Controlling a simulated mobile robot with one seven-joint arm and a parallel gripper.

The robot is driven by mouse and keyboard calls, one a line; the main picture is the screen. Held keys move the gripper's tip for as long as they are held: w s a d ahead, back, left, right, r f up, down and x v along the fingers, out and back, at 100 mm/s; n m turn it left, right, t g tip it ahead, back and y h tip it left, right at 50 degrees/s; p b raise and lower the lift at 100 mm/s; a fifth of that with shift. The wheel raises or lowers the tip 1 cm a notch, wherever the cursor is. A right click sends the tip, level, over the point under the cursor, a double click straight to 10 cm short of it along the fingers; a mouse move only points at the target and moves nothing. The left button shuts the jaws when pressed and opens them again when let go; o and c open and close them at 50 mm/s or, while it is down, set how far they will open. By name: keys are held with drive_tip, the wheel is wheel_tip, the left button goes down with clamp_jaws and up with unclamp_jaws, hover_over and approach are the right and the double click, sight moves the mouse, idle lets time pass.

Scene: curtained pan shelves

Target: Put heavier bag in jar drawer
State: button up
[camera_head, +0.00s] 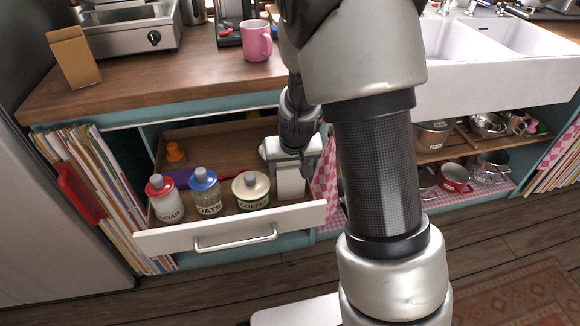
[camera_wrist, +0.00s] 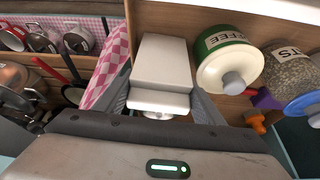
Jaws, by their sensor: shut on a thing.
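The jar drawer (camera_head: 230,230) is pulled open under the counter. It holds a red-lidded sugar jar (camera_head: 164,198), a blue-lidded oats jar (camera_head: 205,191) and a cream-lidded coffee jar (camera_head: 251,190). My gripper (camera_head: 290,158) is at the drawer's right end, shut on the top of a white bag (camera_head: 290,183). The white bag is upright inside the drawer, right of the coffee jar; I cannot tell whether it touches the bottom. In the wrist view the white bag (camera_wrist: 163,62) is between both fingers. A brown bag (camera_head: 73,57) stands on the counter at left.
A checked curtain (camera_head: 325,178) hangs close to the drawer's right side. An orange item (camera_head: 175,152) lies at the drawer's back left. A pink mug (camera_head: 257,40) and a steel appliance (camera_head: 125,40) stand on the counter. Pans (camera_head: 455,177) sit on shelves at right.

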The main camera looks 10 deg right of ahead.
drive_tip(key=shift+f, duration=0.25)
idle(0.3)
drive_tip(key=o, duration=1.5)
drive_tip(key=shift+c, duration=0.2)
drive_tip(key=shift+r, duration=0.1)
drive_tip(key=p+v, duration=0.7)
drive_tip(key=v, duration=1)
drive_tip(key=shift+d+r, duration=0.1)
drive_tip(key=shift+r, duration=0.05)
drive_tip(key=shift+c, duration=0.4)
clamp_jaws()
